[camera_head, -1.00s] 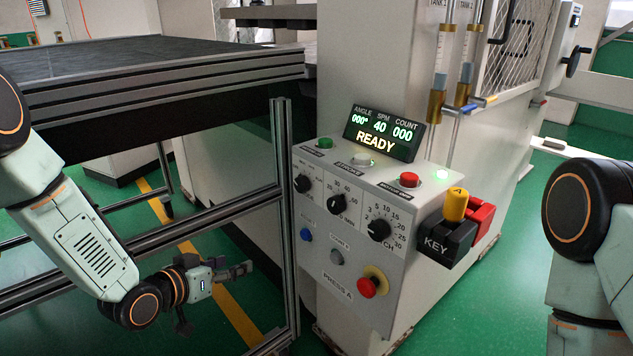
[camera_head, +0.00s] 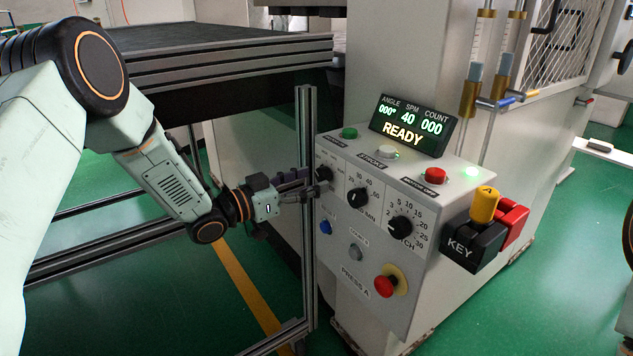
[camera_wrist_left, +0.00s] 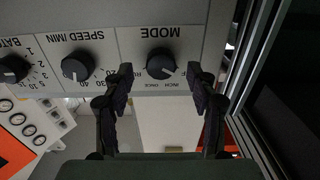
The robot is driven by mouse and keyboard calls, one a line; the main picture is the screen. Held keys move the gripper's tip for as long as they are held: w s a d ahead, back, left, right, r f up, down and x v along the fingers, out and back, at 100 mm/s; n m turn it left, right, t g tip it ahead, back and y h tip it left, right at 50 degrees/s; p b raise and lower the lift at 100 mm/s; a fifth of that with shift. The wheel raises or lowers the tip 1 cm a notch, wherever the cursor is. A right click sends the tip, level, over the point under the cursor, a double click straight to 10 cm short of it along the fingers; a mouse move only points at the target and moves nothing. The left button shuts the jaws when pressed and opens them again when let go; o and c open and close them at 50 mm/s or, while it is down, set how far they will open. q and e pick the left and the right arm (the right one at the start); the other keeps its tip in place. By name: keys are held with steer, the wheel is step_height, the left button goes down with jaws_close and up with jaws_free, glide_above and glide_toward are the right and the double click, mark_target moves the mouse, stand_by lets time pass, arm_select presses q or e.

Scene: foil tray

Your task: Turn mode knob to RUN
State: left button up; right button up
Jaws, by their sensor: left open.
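The black MODE knob (camera_head: 324,173) is the leftmost knob on the sloped white control panel (camera_head: 340,240). In the left wrist view the knob (camera_wrist_left: 160,63) appears upside down under its MODE label. Its white mark points toward the lower right there, near the INCH lettering; part of the scale is hidden by the fingers. My left gripper (camera_wrist_left: 160,80) is open, one fingertip on each side of the knob and slightly below it in that view. I see no finger touching it. In the head view the left gripper (camera_head: 318,182) reaches the panel's left edge and partly covers the knob.
A SPEED knob (camera_head: 358,197) and a BATCH knob (camera_head: 400,228) sit to the right. A red stop button (camera_head: 386,285) is lower down. The display (camera_head: 412,126) reads READY. An aluminium post (camera_head: 307,230) stands close beside the gripper. A KEY block (camera_head: 474,243) juts out at right.

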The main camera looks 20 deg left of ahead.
arm_select(q)
steer(key=shift+w+d, duration=0.3)
steer(key=shift+w, duration=0.3)
steer(key=shift+d+r, duration=0.1)
steer(key=shift+w+d, duration=0.15)
steer(key=c, duration=1.2)
steer(key=shift+o, duration=0.2)
